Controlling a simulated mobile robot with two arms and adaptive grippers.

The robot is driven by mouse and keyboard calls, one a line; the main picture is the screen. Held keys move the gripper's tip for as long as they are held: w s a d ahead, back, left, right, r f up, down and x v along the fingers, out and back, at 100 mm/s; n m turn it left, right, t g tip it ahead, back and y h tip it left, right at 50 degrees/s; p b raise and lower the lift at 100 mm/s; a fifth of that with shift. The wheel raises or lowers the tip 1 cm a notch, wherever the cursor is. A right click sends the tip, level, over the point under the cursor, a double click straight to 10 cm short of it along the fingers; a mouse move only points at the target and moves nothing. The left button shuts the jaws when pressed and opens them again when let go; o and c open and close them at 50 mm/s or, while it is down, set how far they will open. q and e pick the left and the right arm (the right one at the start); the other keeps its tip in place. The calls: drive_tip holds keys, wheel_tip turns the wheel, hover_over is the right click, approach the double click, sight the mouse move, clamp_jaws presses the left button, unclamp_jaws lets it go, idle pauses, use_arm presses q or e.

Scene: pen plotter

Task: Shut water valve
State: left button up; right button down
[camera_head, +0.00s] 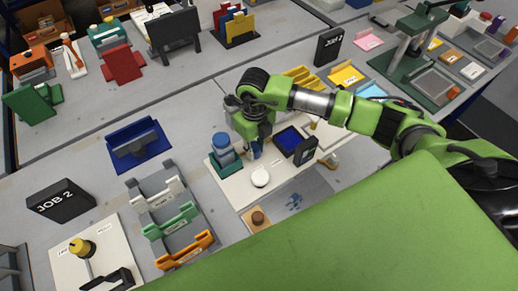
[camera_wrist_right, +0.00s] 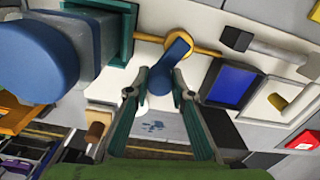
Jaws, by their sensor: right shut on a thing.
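The water valve has a blue lever handle (camera_wrist_right: 172,62) on a brass pipe (camera_wrist_right: 206,49), seen in the right wrist view. My right gripper (camera_wrist_right: 160,88) is shut on the blue handle, with one finger on each side of it. The handle is tilted in that view, its upper end at the brass pipe. In the head view my right gripper (camera_head: 254,141) reaches down over the white board (camera_head: 238,192), and its fingers hide most of the valve. My left gripper is not in view.
A blue tank (camera_head: 222,145) on a teal base stands close left of the gripper. A dark box with a blue screen (camera_head: 289,139) stands close on the right. A white round knob (camera_head: 260,177) lies in front. Trays (camera_head: 172,220) stand at the left.

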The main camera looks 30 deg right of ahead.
drive_tip(key=shift+w+a+m+b, duration=0.25)
drive_tip(key=shift+a+m+b, duration=0.1)
drive_tip(key=shift+m, duration=0.65)
drive_tip(key=shift+w+a+m+b, duration=0.2)
drive_tip(key=shift+a+m+b, duration=0.1)
drive_tip(key=shift+m, duration=0.7)
drive_tip(key=shift+r, duration=0.1)
drive_tip(key=c, duration=1.8)
unclamp_jaws()
wheel_tip(320, 180, up, 8)
drive_tip(key=shift+s, duration=0.1)
